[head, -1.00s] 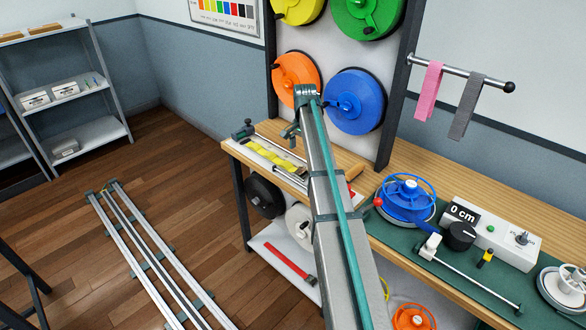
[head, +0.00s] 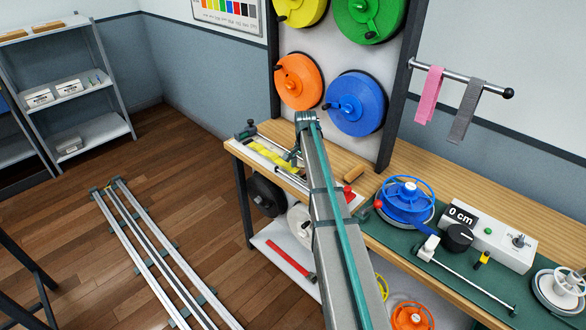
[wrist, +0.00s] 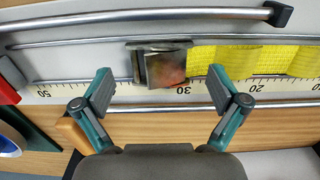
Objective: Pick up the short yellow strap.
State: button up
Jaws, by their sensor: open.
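The yellow strap (head: 268,155) lies along a measuring board (head: 242,143) at the left end of the workbench. In the wrist view the yellow strap (wrist: 225,60) runs off to the right, and a metal buckle (wrist: 162,66) is at its left end. My gripper (wrist: 160,78) is open, with one finger on each side of the buckle in the picture. Nothing is held between the fingers. The head view shows my gripper (head: 292,157) small and partly hidden by my arm, at the right end of the strap.
Metal rails (wrist: 150,16) run along the board, and a wooden strip (wrist: 190,125) lies in front. A red part (wrist: 8,85) is at the left.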

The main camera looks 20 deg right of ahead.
jog(key=shift+c, duration=0.3)
jog(key=c, duration=1.4)
jog(key=shift+r, duration=0.1)
